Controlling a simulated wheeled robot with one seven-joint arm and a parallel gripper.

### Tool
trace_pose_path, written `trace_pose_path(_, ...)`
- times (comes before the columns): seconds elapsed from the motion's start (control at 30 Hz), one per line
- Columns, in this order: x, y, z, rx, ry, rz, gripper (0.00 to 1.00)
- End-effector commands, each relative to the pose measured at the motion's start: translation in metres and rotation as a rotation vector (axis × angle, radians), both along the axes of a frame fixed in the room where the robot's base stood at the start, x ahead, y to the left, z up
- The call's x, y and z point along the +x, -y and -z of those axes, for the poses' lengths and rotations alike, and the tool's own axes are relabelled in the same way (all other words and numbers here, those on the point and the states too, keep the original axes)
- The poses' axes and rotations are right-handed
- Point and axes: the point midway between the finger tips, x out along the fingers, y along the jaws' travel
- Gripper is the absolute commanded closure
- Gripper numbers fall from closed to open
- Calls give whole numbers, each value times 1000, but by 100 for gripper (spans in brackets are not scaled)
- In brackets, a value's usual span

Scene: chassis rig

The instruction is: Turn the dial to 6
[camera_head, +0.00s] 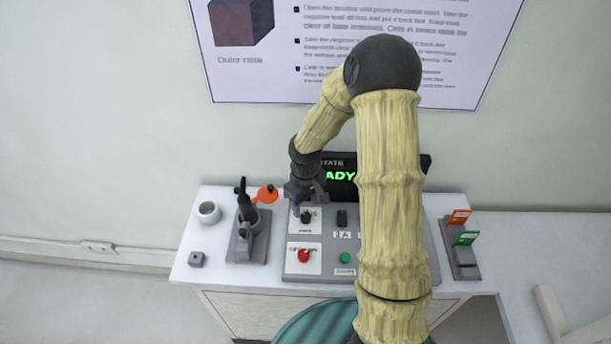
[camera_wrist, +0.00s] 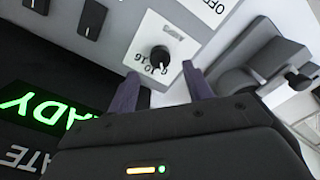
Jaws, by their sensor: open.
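The dial is a black knob (camera_wrist: 159,57) on a white label plate in the wrist view, with the printed numbers 6, 10 and 16 beside it. In the head view the dial (camera_head: 306,216) sits at the upper left of the grey control panel (camera_head: 375,265), just below my gripper. My gripper (camera_wrist: 160,92) is open, its two purple-grey fingers apart with nothing between them. In the wrist view the knob shows beyond the gap between the fingertips. The fingers look apart from the knob. Which number the dial points to is too small to tell.
A display (camera_head: 340,177) with green letters stands behind the panel. A red button (camera_head: 304,255) and a green button (camera_head: 344,258) lie nearer the front. A dark lever device (camera_head: 246,235) and a white cup (camera_head: 208,212) stand left; a card holder (camera_head: 463,262) stands right.

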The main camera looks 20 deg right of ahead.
Motion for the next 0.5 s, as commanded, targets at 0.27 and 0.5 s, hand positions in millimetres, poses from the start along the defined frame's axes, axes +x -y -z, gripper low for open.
trace_pose_path(0.27,1,1,-58,-1,5,1,50)
trace_pose_path(0.5,1,0,-104,-1,5,2,50)
